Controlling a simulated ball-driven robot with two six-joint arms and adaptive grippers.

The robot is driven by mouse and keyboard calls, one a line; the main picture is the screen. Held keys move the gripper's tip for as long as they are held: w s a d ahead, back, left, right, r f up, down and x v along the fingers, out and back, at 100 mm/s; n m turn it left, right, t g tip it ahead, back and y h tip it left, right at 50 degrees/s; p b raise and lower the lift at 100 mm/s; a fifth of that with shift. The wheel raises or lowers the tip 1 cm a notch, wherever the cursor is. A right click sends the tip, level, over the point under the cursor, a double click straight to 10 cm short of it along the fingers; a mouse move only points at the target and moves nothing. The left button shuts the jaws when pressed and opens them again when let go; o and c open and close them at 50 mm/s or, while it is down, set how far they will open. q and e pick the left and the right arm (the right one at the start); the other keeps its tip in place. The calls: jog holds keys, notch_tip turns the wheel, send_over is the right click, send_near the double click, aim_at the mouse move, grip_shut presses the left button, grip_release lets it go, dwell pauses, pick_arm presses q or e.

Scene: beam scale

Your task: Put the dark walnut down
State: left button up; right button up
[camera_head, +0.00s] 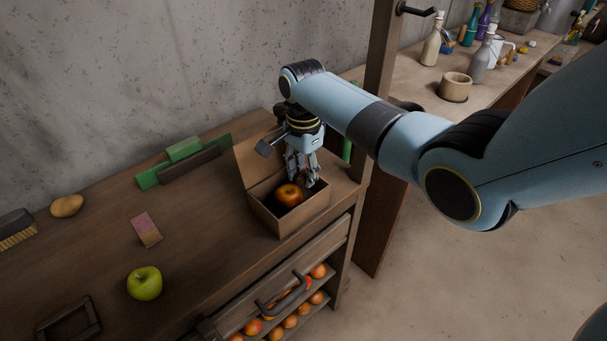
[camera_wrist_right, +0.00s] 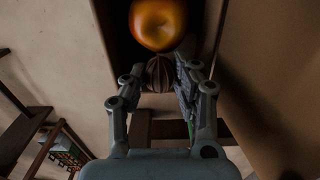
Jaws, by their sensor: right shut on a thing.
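The dark walnut (camera_wrist_right: 160,74) is a ribbed dark brown ball in the right wrist view, between my right gripper's fingertips. My right gripper (camera_head: 303,178) is shut on it and points down at the open cardboard box (camera_head: 284,224). A red-orange apple (camera_head: 288,195) lies in the box, and it also shows in the right wrist view (camera_wrist_right: 157,22) just beyond the walnut. The walnut cannot be made out in the head view. Whether it touches the apple or the box floor I cannot tell. My left gripper is not in view.
The box stands near the right end of the wooden workbench (camera_head: 195,262), its flap raised at the back left. A green apple (camera_head: 144,283), a pink-and-tan card (camera_head: 146,230), a potato-like object (camera_head: 67,206) and a brush (camera_head: 16,232) lie left. A wooden post (camera_head: 379,70) stands right.

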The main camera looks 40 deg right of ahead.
aim_at(303, 172)
jog(key=shift+f, duration=0.5)
jog(key=shift+f, duration=0.1)
jog(key=shift+f, duration=0.4)
jog(key=o, duration=0.9)
jog(key=shift+c, duration=0.2)
notch_tip(303, 172, up, 13)
